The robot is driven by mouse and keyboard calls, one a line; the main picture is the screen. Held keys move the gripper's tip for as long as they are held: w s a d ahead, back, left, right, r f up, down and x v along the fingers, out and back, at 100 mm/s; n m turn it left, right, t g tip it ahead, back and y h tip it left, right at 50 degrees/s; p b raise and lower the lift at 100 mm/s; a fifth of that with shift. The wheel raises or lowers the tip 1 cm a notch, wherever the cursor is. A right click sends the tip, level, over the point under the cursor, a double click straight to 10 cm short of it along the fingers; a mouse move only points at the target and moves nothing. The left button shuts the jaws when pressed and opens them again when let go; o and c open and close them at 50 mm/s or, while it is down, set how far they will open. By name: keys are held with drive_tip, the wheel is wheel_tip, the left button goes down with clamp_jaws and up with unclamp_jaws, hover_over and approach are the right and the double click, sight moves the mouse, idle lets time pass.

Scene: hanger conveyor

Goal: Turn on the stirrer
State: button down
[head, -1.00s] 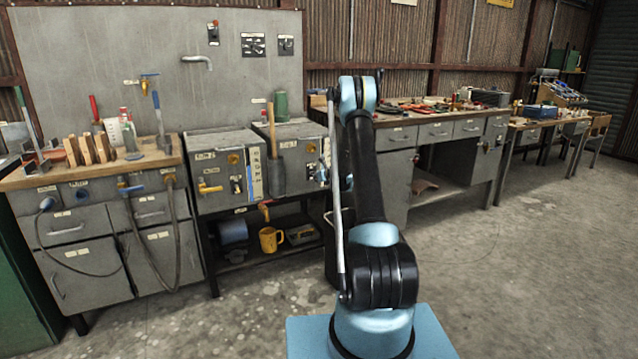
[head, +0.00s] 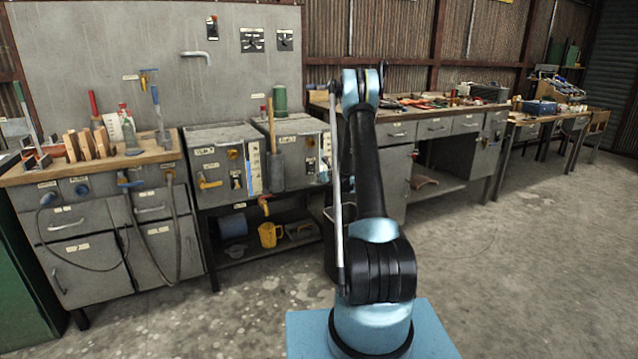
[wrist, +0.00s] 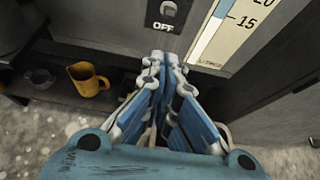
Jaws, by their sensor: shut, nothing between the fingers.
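A small switch (wrist: 169,8) on a dark plate marked OFF (wrist: 163,27) shows at the top of the wrist view, partly cut off by the frame edge. A level gauge (wrist: 222,30) with numbers is just right of it. My gripper (wrist: 165,62) is shut and empty, with its tips just below the OFF plate; I cannot tell whether they touch the panel. In the head view, two grey cabinets, left (head: 222,155) and right (head: 296,140), have small switches and gauges on their fronts. My arm hides my gripper there. No stirrer is clearly identifiable.
A yellow jug (head: 269,235) stands on the low shelf under the cabinets and also shows in the wrist view (wrist: 87,78). A wooden-topped bench (head: 95,172) with tools is at left. A long workbench (head: 430,110) is at right. Open floor lies right of my base.

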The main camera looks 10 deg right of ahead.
drive_tip(key=s+d+r, duration=0.1)
drive_tip(key=s+r, duration=0.3)
drive_tip(key=shift+s+d+r, duration=0.15)
drive_tip(key=shift+d, duration=0.1)
drive_tip(key=s+a+r+n+g, duration=0.2)
drive_tip(key=s+a+r+n, duration=0.2)
drive_tip(key=s+r+n, duration=0.6)
drive_tip(key=s+a+r+n+g+h, duration=0.1)
drive_tip(key=s+r+n+g, duration=0.2)
drive_tip(key=s, duration=0.8)
drive_tip(key=s+r+n, duration=0.3)
drive_tip(key=s+n, duration=0.1)
drive_tip(key=s, duration=0.7)
drive_tip(key=s+d+f+n+g+h, duration=0.1)
drive_tip(key=s+n, duration=0.4)
drive_tip(key=s, duration=0.7)
drive_tip(key=s+d+f+n+g+h, duration=0.1)
drive_tip(key=s+f+n, duration=0.3)
drive_tip(key=s, duration=0.8)
drive_tip(key=s+d+f+n+g+h, duration=0.1)
drive_tip(key=s+n, duration=0.5)
drive_tip(key=s, duration=0.6)
wheel_tip(320, 180, down, 2)
drive_tip(key=shift+s+d+f+g, duration=0.1)
drive_tip(key=shift+s+d+g, duration=0.2)
drive_tip(key=shift+g, duration=0.5)
